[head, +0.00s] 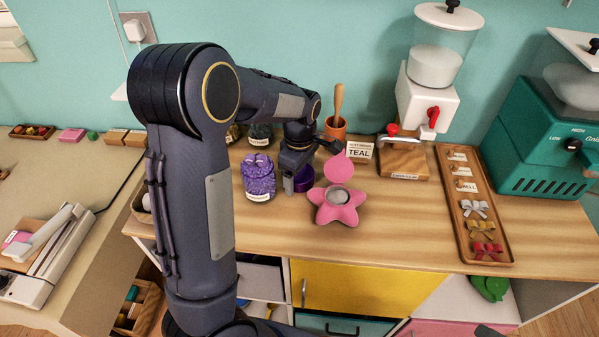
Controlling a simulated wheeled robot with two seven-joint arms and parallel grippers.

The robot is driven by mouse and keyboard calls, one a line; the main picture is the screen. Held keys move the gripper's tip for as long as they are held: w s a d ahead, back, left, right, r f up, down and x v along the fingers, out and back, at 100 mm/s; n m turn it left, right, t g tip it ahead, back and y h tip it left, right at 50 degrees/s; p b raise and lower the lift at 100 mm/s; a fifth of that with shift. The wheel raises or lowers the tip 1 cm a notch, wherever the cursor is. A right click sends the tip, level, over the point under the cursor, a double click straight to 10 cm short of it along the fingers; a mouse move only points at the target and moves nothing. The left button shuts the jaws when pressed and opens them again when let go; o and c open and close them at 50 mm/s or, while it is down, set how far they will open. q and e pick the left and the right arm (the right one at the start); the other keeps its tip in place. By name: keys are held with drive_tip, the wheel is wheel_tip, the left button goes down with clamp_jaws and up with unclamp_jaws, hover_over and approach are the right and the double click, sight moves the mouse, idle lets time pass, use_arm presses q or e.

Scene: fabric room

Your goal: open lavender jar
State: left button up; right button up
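The lavender jar (259,184) stands on the wooden counter, a clear jar with purple contents and a pale label at its base. Its top looks bumpy and purple, with no separate lid clearly seen on it. A dark purple round piece (304,181), which looks like a lid, is just right of the jar at my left gripper (298,182). The gripper points down there and partly hides the piece. I cannot tell whether its fingers are closed on it. My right gripper is not seen.
A pink star-shaped holder (337,212) is close on the right. Behind are dark jars (261,137), a terracotta pot (335,128) and a TEAL sign (359,152). A dispenser (428,98) and a wooden tray of bows (472,205) stand farther right. The counter front is clear.

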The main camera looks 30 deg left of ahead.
use_arm(q)
drive_tip(key=shift+o, duration=0.8)
